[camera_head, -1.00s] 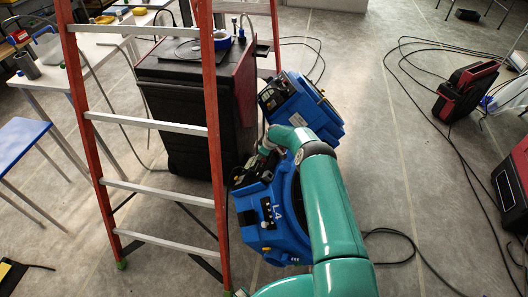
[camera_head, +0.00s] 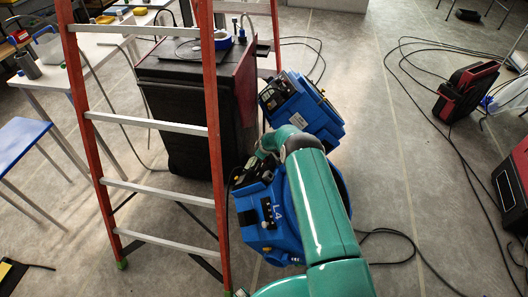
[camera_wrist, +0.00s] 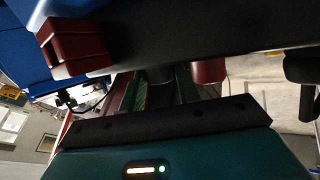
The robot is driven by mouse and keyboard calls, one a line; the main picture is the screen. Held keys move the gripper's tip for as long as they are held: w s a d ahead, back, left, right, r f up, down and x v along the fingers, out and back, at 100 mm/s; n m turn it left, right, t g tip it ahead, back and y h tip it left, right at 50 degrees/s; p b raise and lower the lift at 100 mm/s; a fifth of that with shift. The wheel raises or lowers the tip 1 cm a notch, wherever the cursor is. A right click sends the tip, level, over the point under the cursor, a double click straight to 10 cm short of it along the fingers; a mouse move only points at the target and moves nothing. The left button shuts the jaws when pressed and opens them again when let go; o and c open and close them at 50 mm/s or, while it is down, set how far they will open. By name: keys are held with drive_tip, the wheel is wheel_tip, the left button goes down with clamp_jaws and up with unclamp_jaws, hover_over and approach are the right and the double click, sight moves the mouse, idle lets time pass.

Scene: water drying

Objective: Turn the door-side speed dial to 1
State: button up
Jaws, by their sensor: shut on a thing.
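Two blue machines with dark control panels stand on the floor in the head view: a near one (camera_head: 268,222) marked "L4" and a far one (camera_head: 318,113). My arm reaches over the near machine, and its wrist is at that machine's panel (camera_head: 250,176). In the wrist view my gripper (camera_wrist: 158,86) is up against a dark panel (camera_wrist: 190,30), its fingers closed around a small dark round part (camera_wrist: 160,75), seemingly a dial. The dial's markings and setting are hidden. The head view does not show my fingertips clearly.
A red and grey stepladder (camera_head: 212,130) stands left of the near machine. A tall black cabinet (camera_head: 185,115) is behind it. A red block (camera_wrist: 72,48) juts from the panel in the wrist view. Cables (camera_head: 395,235) lie on the floor at right.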

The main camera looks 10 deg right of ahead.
drive_tip(key=shift+s+a+f+m+t+h, duration=0.3)
drive_tip(key=shift+f+t+h, duration=0.1)
drive_tip(key=shift+h, duration=0.2)
drive_tip(key=shift+d, duration=0.15)
drive_tip(key=shift+r+m+h, duration=0.1)
drive_tip(key=shift+m+h, duration=0.2)
drive_tip(key=o, duration=1)
drive_tip(key=shift+w+r, duration=0.1)
drive_tip(key=shift+r, duration=0.05)
drive_tip(key=shift+c, duration=0.2)
drive_tip(key=shift+r, duration=0.15)
drive_tip(key=shift+r, duration=0.3)
drive_tip(key=v, duration=1.3)
drive_tip(key=shift+s+f, duration=0.3)
drive_tip(key=shift+s, duration=0.15)
